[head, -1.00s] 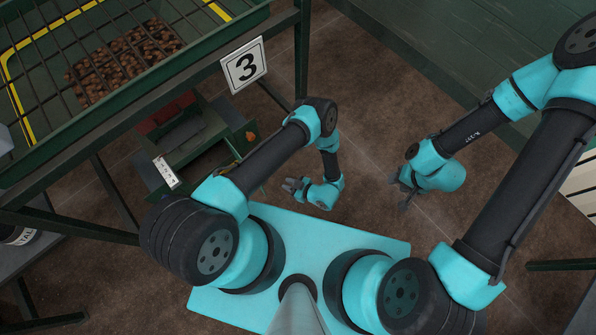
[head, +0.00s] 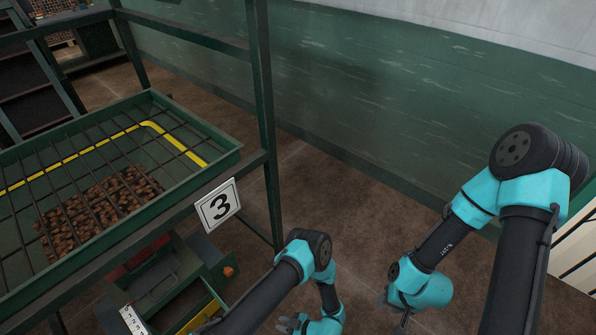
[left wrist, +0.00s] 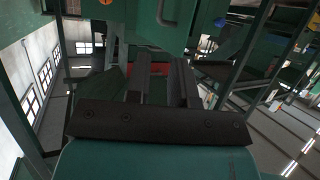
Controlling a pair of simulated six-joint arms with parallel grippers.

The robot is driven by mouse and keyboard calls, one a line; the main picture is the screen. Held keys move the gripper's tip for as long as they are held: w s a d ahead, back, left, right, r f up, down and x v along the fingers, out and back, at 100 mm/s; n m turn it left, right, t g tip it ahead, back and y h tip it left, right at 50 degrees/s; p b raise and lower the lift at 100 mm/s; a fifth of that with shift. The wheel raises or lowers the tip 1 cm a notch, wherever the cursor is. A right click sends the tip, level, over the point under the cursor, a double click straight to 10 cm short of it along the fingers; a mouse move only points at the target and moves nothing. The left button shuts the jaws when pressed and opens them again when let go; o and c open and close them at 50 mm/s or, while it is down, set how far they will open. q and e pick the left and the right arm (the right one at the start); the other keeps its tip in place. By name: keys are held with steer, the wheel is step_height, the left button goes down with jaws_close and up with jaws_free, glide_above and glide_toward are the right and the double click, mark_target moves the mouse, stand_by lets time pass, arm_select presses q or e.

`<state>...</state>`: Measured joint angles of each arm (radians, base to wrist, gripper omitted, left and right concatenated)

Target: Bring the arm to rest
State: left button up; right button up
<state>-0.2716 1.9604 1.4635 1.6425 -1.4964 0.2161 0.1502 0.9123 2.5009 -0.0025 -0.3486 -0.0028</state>
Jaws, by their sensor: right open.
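My left gripper (head: 291,324) is at the bottom edge of the head view, partly cut off, in front of the green drawer unit and apart from it. In the left wrist view its two dark fingers (left wrist: 162,80) stand apart with nothing between them. My right gripper (head: 393,312) is at the lower middle right of the head view, pointing down over the brown floor. It is open, empty and partly hidden by its turquoise wrist. Both arms are bent, and the grippers are clear of each other.
A green rack tray (head: 222,160) with a barred grid over brown lumps (head: 100,210) stands at left. A sign with a 3 (head: 218,205) hangs on its frame. Below is a green drawer unit (head: 215,270) with an orange knob. Brown floor (head: 350,200) lies open before the green wall (head: 400,100).

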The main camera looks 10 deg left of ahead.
arm_select(q)
steer(key=w+a+r+m+t+h, duration=0.2)
steer(key=w+a+r+m+h, duration=0.45)
steer(key=w+r+h, duration=0.45)
steer(key=s+a+r+m+g+h, duration=0.2)
steer(key=s+a+r+m+h, duration=0.1)
steer(key=r, duration=0.4)
steer(key=s+a+r+m+g+h, duration=0.1)
steer(key=s+a+r+m+h, duration=0.2)
steer(key=r, duration=0.4)
steer(key=shift+s+r+m+g, duration=0.2)
steer(key=shift+s+m+g, duration=0.2)
steer(key=shift+s+m, duration=0.55)
steer(key=shift+s, duration=0.15)
